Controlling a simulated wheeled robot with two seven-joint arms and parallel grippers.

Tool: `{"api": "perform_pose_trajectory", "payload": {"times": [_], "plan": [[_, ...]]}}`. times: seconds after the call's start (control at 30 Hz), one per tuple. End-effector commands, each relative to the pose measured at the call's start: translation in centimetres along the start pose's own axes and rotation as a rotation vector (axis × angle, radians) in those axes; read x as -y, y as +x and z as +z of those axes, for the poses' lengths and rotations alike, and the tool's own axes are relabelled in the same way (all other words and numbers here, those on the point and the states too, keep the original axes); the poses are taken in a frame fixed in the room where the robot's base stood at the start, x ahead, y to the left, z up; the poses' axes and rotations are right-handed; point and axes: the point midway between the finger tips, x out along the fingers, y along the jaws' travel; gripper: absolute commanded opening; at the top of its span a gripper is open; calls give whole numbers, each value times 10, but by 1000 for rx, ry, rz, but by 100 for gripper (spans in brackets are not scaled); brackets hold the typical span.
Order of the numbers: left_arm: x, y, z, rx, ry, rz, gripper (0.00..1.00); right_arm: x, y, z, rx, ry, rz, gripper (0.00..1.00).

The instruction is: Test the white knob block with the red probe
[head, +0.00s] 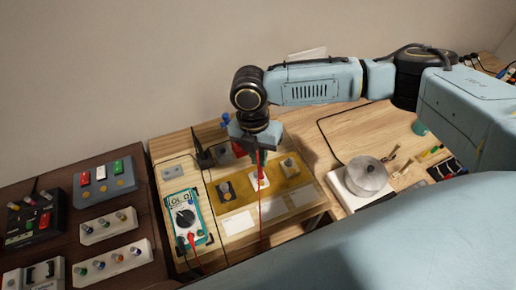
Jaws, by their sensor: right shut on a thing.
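The white knob block (264,184) sits in the middle of a yellow area (240,203) on the wooden work surface, with a yellow knob on it. My right gripper (258,151) points down above it, shut on the red probe (260,163). The probe's tip is at or just above the white block; I cannot tell whether it touches. A red lead (260,205) hangs down in front of the block. A teal multimeter (187,222) lies to the left with a red plug in it; its reading is too small to read. My left gripper is not in view.
A grey knob block (225,191) stands left of the white one, and a beige knob block (289,167) stands right. A silver pot-like thing (367,176) is further right. Pale cards (237,222) lie in front.

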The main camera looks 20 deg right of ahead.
Motion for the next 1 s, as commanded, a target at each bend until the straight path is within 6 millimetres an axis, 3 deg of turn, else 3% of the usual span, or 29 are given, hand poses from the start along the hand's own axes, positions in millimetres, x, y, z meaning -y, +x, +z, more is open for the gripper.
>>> {"api": "perform_pose_trajectory", "payload": {"times": [1.0], "plan": [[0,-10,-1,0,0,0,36,-1,2,0,0,0,1,0]]}}
